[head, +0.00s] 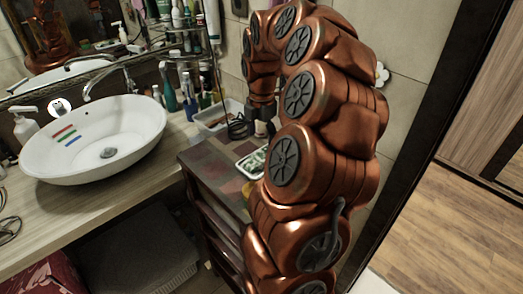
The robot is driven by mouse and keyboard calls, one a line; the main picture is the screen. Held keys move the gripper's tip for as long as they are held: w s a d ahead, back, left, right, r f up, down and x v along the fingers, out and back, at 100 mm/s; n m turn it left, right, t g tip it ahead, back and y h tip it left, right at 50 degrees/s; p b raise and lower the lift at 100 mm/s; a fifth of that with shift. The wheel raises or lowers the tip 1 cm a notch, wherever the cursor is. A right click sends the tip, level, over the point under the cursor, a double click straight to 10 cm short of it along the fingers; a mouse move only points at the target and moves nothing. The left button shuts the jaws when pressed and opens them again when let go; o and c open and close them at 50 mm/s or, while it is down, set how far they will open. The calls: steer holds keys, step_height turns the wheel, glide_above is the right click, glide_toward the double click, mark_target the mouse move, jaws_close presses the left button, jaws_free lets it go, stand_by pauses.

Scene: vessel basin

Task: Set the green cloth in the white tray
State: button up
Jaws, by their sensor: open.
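A small white tray (239,165) lies on the dark patchwork top of the cabinet, partly hidden behind my arm. Green and white material (254,160) shows inside it; I cannot tell whether this is the green cloth. No other green cloth is clearly visible. My gripper (261,136) points down over the back of the cabinet top, behind the tray in the picture. It is open, though its fingers are small and dark here, and nothing is visibly held.
A white oval basin (92,140) stands on the wooden counter (60,215) at left. A pale bin (212,117), bottles (168,88) and a rack crowd the counter behind the cabinet (205,172). A yellow item (248,189) lies near the tray. Wooden floor is clear at right.

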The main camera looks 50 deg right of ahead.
mark_target(262, 155)
steer(key=shift+r, duration=2.5)
steer(key=s+a+m, duration=0.3)
steer(key=a+m, duration=0.3)
steer(key=a, duration=1.5)
steer(key=s+a+f+m+g, duration=0.1)
steer(key=s+a+f+m, duration=0.2)
steer(key=s+a+m, duration=0.2)
steer(key=s+a+f+m, duration=0.4)
steer(key=s+a+m, duration=0.1)
steer(key=s, duration=0.6)
steer(key=shift+s+a+m+g+b, duration=0.15)
steer(key=shift+a+m+g+b, duration=0.25)
steer(key=shift+a, duration=0.2)
